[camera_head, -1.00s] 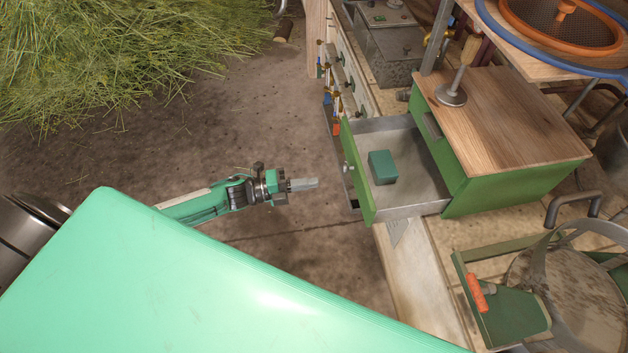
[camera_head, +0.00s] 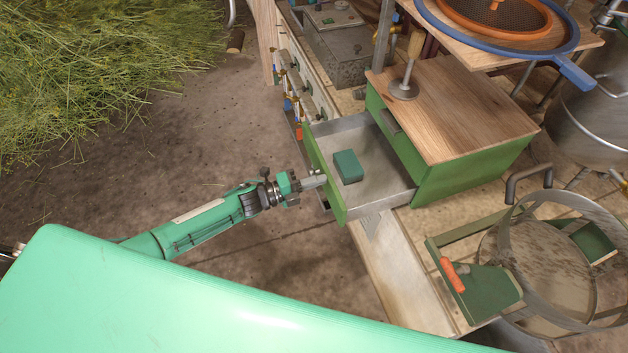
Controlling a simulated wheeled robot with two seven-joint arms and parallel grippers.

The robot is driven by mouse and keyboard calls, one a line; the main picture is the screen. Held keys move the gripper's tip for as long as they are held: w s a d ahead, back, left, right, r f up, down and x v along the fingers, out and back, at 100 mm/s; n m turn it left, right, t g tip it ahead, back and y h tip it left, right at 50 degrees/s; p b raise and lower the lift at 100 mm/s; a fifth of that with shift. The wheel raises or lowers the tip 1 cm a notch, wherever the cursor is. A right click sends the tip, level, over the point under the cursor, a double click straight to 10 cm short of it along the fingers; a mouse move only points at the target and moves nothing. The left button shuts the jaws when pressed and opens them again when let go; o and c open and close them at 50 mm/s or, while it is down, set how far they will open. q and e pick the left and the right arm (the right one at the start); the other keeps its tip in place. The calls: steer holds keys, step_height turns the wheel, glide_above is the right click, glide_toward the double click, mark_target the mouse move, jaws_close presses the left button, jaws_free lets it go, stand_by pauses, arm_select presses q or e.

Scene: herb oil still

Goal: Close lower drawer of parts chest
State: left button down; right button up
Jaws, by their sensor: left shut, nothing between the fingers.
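The green parts chest (camera_head: 475,170) with a wooden top stands on the bench at the right. Its lower drawer (camera_head: 327,177) is pulled out toward the left, with a green front and grey metal inside. A dark green block (camera_head: 348,166) lies in the drawer. The upper drawer looks shut, with its handle on the chest's face. My left gripper (camera_head: 317,181) is shut and empty, with its tips at the outer face of the lower drawer's front. I cannot tell whether they touch it. My right gripper is not in view.
A stamp-like tool (camera_head: 404,88) stands on the chest top. A round metal frame with a green base (camera_head: 480,293) sits on the bench at the lower right. A blue-rimmed sieve (camera_head: 480,35) is at the top right. Straw (camera_head: 90,80) lies at the upper left. Bare floor surrounds my left forearm.

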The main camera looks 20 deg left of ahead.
arm_select(q)
steer(key=b+x, duration=0.5)
steer(key=x, duration=1.1)
steer(key=shift+w+d, duration=0.1)
steer(key=shift+w+d+b, duration=0.35)
steer(key=shift+w+d, duration=0.05)
steer(key=shift+d, duration=0.15)
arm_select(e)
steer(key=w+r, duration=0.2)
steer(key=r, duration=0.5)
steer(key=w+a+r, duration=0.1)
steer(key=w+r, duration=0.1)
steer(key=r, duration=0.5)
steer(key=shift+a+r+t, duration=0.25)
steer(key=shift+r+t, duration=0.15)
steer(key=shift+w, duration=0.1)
arm_select(q)
steer(key=shift+a, duration=0.1)
